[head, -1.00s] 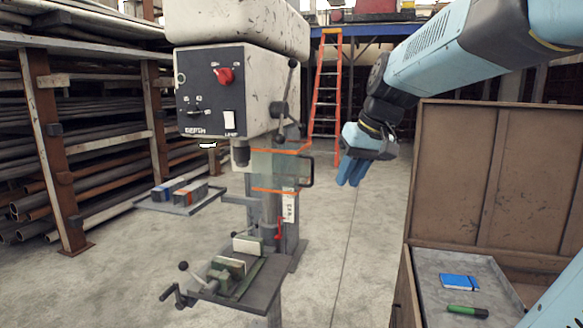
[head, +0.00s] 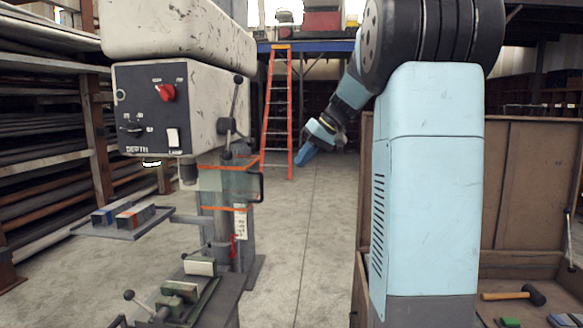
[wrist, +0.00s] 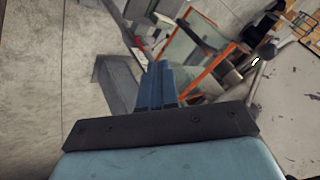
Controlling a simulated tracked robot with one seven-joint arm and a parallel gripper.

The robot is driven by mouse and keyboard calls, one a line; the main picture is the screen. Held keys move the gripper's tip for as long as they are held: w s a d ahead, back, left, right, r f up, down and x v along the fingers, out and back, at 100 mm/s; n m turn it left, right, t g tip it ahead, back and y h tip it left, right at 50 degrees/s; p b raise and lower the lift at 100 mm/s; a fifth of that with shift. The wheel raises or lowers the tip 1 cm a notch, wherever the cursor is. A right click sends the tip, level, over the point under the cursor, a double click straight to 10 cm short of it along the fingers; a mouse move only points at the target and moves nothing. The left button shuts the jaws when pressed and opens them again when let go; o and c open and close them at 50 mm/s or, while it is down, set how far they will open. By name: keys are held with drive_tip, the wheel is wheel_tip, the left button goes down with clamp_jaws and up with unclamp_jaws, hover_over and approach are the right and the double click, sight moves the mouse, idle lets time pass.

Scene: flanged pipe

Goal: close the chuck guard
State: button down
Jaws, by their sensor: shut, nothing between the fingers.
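The drill press (head: 190,110) stands left of centre in the head view. Its chuck guard (head: 228,184) is a clear panel with orange edges and a dark handle (head: 260,186) on its right side. The guard stands to the right of the chuck (head: 188,172), swung out from it. My gripper (head: 303,156) is shut and empty, to the right of the guard and apart from it in the head view. In the wrist view the blue fingers (wrist: 157,82) are together, and the guard (wrist: 188,52) shows tilted beyond them.
A small tray (head: 125,222) with blocks sits left of the press, and a vise (head: 185,290) stands below. A brown crate (head: 525,185) with a mallet (head: 515,295) is at right. An orange ladder (head: 278,110) stands behind. Open floor lies between press and crate.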

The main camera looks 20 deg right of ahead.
drive_tip(key=w+a+f, duration=0.3)
drive_tip(key=a+f, duration=0.4)
drive_tip(key=a, duration=0.1)
drive_tip(key=shift+a, duration=0.2)
idle(0.4)
